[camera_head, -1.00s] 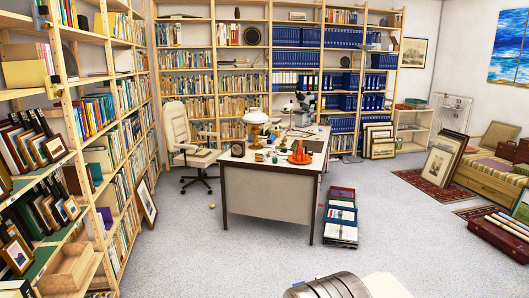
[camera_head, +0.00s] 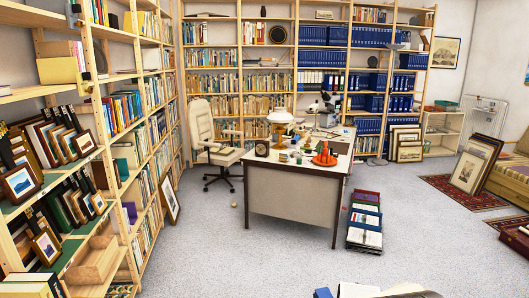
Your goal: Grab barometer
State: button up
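I cannot tell for sure which thing is the barometer. A small dark, square-cased instrument with a round face (camera_head: 262,149) stands upright at the left end of the desk (camera_head: 290,203); it may be the barometer or a clock. A dark round disc (camera_head: 278,34) stands on an upper shelf at the back and is too small to identify. Both are well away from me across the floor. My gripper is not in view.
Tall shelves with books and framed prints (camera_head: 22,184) line the left side. An office chair (camera_head: 212,143) stands left of the desk. A row of low boxes (camera_head: 364,222) lies right of it. Grey floor (camera_head: 200,265) in front is clear. Partly cut-off items sit at the bottom edge.

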aim_at(264, 145)
jog(key=z, duration=0.05)
jog(key=k, duration=0.65)
jog(key=u, duration=0.3)
jog(key=i, duration=1.7)
jog(key=u, duration=0.45)
jog(key=i, duration=1.5)
jog(key=u, duration=0.1)
